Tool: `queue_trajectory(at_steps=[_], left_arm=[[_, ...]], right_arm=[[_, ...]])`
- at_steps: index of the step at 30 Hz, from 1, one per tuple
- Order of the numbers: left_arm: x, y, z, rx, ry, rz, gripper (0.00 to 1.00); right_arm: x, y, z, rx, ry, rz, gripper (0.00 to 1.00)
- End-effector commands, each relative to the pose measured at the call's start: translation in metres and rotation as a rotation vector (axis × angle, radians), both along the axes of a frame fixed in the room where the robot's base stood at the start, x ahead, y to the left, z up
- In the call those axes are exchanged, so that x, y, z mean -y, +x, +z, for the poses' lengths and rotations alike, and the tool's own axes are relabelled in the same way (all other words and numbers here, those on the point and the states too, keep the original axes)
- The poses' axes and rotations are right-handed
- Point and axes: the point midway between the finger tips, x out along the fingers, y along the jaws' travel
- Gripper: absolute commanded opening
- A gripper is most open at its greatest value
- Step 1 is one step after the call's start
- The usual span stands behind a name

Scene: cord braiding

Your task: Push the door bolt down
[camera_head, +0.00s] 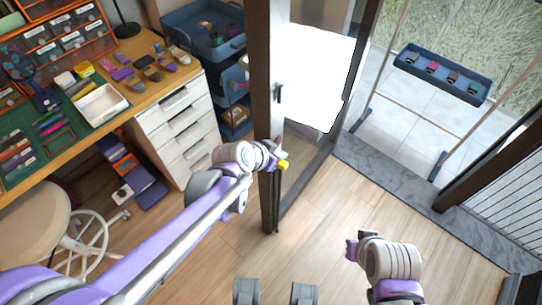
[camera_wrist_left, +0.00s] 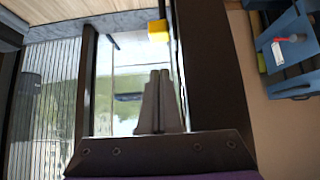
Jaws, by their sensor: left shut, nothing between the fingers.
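The door bolt's yellow knob (camera_head: 284,165) shows at the dark door's edge, right beside my left gripper (camera_head: 272,157). In the left wrist view the yellow knob (camera_wrist_left: 158,31) sits on a thin dark rod along the door's dark frame (camera_wrist_left: 205,70). My left gripper (camera_wrist_left: 158,76) is shut and empty there, its tips pointing toward the knob with a small gap between them in the picture. Whether they touch in depth is unclear. My right gripper (camera_head: 354,248) is low at the right of the head view, away from the door; its fingers are too unclear to read.
The dark door post (camera_head: 265,90) stands beside my left arm, with a handle (camera_head: 278,93) higher up. A wooden desk with white drawers (camera_head: 178,125) and a stool (camera_head: 35,215) are at left. A blue tray (camera_head: 443,72) on a rack stands outside. Floor (camera_head: 320,215) between the arms is clear.

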Motion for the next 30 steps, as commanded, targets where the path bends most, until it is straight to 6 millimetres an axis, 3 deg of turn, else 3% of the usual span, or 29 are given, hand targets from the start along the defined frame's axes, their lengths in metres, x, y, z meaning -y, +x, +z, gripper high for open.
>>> queue_trajectory(at_steps=[6,12,23,30], left_arm=[[0.002,0.004,-0.034,0.000,0.000,0.001,0.00],[0.002,0.004,-0.044,0.000,0.000,0.001,0.00],[0.002,0.003,-0.046,0.000,0.000,0.001,0.00],[0.002,0.003,-0.078,-0.001,0.000,0.001,0.00]], right_arm=[[0.000,0.000,-0.013,-0.004,0.000,0.000,0.00],[0.000,0.000,-0.016,-0.005,0.000,0.000,0.00],[0.000,0.000,-0.017,-0.006,0.000,0.000,0.00],[0.000,0.002,-0.041,-0.014,0.000,0.000,0.00]])
